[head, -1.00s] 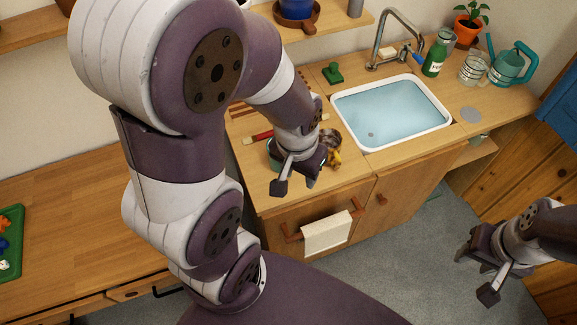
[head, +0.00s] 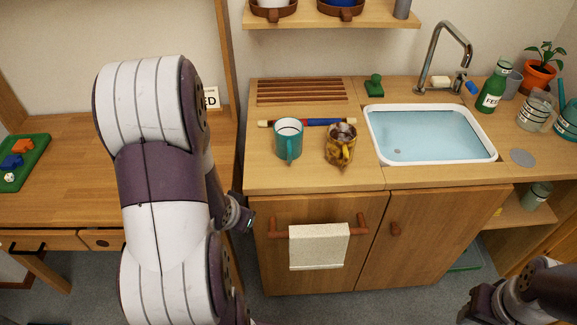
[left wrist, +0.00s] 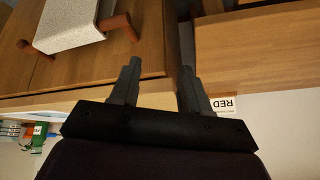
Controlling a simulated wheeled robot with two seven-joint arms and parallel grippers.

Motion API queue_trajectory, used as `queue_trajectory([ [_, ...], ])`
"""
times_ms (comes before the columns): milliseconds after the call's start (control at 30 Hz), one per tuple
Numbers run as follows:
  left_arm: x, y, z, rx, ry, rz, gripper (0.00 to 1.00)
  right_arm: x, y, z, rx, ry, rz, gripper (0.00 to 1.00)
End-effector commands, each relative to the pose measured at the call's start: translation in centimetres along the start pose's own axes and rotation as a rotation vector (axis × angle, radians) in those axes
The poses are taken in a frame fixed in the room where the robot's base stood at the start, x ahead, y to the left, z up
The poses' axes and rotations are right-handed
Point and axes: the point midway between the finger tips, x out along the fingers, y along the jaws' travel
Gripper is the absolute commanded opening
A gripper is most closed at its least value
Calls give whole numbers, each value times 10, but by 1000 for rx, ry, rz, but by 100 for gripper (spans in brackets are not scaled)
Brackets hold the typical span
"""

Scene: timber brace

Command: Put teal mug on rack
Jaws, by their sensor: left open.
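The teal mug (head: 287,141) stands upright on the counter, left of a brown-and-yellow mug (head: 341,146). Its handle faces the front. A slatted wooden rack (head: 300,92) lies flat on the counter behind the teal mug, with nothing on it. My left gripper (left wrist: 158,78) is open and empty in the left wrist view. In the head view its wrist is low in front of the counter's left end, mostly hidden by my arm, well apart from the mug. My right gripper (head: 478,306) is at the bottom right, cut by the frame edge and away from the counter.
A rolling-pin-like rod (head: 307,122) lies between the teal mug and the rack. The water-filled sink (head: 432,133) is right of the mugs. A towel (head: 318,246) hangs on the cabinet front, also in the left wrist view (left wrist: 75,22). A shelf (head: 330,17) is above.

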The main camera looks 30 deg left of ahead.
Motion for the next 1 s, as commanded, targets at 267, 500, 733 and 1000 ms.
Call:
queue_trajectory([
  [267, 36, 17, -26, 107, 752, 79, 46, 89, 0, 11, 0, 0, 0, 43],
  [500, -8, 29, -63, 135, 1060, 109, 46, 88, 0, 10, 0, 0, 0, 43],
  [733, 16, 37, -108, 136, 1064, 110, 46, 89, 0, 11, 0, 0, 0, 43],
  [1000, 35, 42, -142, 134, 1063, 108, 46, 92, 0, 11, 0, 0, 0, 43],
])
